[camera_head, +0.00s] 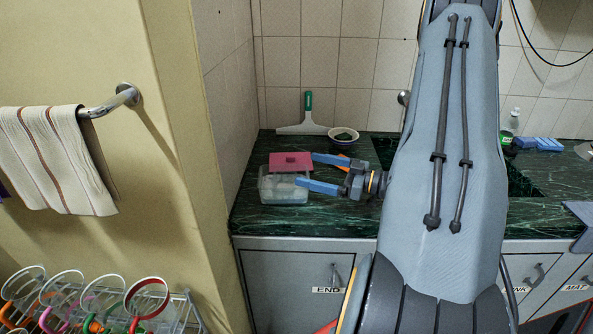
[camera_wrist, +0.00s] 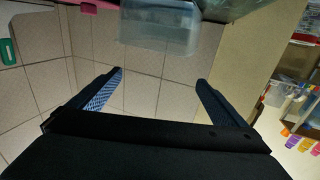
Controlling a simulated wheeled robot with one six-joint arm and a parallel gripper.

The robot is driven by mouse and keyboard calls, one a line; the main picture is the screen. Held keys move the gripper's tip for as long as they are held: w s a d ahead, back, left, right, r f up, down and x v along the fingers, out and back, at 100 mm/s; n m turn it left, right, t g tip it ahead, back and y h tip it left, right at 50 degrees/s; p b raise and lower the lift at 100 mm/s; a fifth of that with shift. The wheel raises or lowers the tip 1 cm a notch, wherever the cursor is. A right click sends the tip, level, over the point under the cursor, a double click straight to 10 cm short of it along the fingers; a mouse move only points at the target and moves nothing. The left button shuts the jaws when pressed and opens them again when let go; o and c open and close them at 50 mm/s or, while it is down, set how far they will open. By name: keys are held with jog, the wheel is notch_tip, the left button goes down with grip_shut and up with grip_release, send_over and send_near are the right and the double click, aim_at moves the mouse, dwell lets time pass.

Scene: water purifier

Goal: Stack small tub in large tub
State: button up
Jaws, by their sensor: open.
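A clear plastic tub (camera_head: 285,190) stands on the left end of the dark green counter, with a flat pink piece (camera_head: 291,160) just behind it. My gripper (camera_head: 306,170) is open and empty, its blue fingers pointing left at the tub. The nearer finger overlaps the tub's right side in the picture; contact cannot be told. In the wrist view a clear tub (camera_wrist: 160,32) sits beyond and between the open fingers (camera_wrist: 161,77), apart from them. I cannot tell which tub is small or large.
A squeegee (camera_head: 305,118) leans on the tiled wall, beside a bowl (camera_head: 343,136). The yellow wall and towel bar (camera_head: 112,101) stand close at left. My arm hides the middle of the counter (camera_head: 300,222). A bottle (camera_head: 511,122) and blue blocks (camera_head: 539,144) are at right.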

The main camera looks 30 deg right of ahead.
jog(key=shift+v, duration=1.3)
jog(key=w+a+r+m+g+h, duration=0.2)
jog(key=w+a+m+g+h, duration=0.25)
jog(key=w+a+h, duration=0.5)
jog(key=s+a+m+g, duration=0.1)
jog(key=s+a+g, duration=0.3)
jog(key=s+a, duration=0.3)
jog(key=s+a+m+g+h, duration=0.1)
jog(key=s+a+g, duration=0.4)
jog(key=s, duration=1)
jog(key=a+f+m, duration=0.1)
jog(key=a, duration=0.2)
jog(key=shift+s, duration=0.35)
